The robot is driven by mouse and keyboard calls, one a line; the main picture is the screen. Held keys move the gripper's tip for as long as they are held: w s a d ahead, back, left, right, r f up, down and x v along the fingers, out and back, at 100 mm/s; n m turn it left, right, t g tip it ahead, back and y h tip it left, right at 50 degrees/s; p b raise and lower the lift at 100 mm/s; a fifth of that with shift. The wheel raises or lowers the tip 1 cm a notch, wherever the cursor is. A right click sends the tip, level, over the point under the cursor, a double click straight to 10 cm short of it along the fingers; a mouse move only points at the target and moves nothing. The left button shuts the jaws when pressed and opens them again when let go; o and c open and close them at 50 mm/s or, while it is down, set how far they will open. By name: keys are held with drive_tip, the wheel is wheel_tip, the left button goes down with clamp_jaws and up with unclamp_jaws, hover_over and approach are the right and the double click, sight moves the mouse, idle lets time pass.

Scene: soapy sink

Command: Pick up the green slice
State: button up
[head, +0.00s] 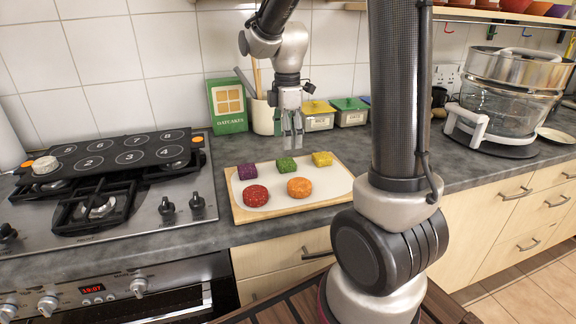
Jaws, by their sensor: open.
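The green slice (287,167) is a small block lying on the back part of a pale board (277,211) with a wooden edge. It sits between a purple block (248,172) on its left and a yellow block (322,159) on its right. My gripper (293,143) points down with its fingers open and empty. It appears above and a little behind the green slice, apart from it. The exact height gap cannot be told from this one view.
A red round piece (256,195) and an orange round piece (299,188) lie in front on the board. A green oatcakes box (228,106), a utensil crock (263,117) and lidded tubs (319,115) stand behind. The stove (107,204) is left, a glass-bowl appliance (507,100) right.

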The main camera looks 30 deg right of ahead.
sight(286, 161)
drive_tip(key=f, duration=0.7)
drive_tip(key=shift+a+f, duration=0.2)
drive_tip(key=shift+f, duration=0.15)
drive_tip(key=shift+c, duration=0.2)
drive_tip(key=c, duration=1.1)
